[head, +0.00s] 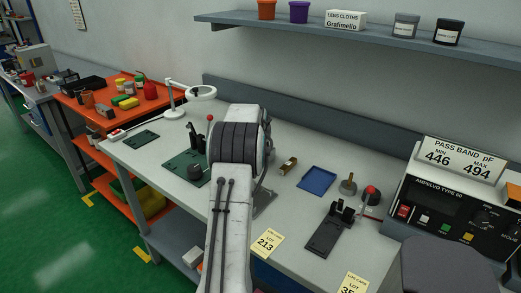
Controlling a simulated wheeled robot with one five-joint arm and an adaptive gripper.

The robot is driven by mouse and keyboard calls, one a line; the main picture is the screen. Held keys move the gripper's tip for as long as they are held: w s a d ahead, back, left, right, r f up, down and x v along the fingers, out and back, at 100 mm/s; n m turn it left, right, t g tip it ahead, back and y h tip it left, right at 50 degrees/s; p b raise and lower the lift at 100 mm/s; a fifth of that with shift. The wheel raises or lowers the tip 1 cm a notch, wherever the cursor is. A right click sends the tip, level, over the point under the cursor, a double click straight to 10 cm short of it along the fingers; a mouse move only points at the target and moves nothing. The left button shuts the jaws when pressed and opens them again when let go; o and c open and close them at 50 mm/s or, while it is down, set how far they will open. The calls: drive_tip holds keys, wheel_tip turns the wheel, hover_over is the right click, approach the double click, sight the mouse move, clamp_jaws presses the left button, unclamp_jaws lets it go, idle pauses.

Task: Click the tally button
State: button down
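I cannot tell for sure which thing is the tally button. A small white-and-red item (117,133) lies at the bench's left end, too small to make out. A red ball-topped piece (370,190) stands on the right of the bench, beside a black fixture (331,229). Another red ball (210,118) tops a thin lever behind the green mat (182,167). My arm rises through the middle of the picture and covers part of the bench. My gripper does not show clearly; it is hidden behind the arm or out of the picture.
The grey bench (292,232) also bears a blue tray (317,180), a lamp with a magnifier ring (200,92) and a meter (445,215) at right. A shelf (380,38) runs above. An orange cart (85,110) adjoins at left; green floor (50,235) is open there.

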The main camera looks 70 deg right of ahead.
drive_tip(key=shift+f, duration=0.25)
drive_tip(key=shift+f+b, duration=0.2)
drive_tip(key=shift+b, duration=0.2)
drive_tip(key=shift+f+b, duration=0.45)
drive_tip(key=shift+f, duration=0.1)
idle(0.9)
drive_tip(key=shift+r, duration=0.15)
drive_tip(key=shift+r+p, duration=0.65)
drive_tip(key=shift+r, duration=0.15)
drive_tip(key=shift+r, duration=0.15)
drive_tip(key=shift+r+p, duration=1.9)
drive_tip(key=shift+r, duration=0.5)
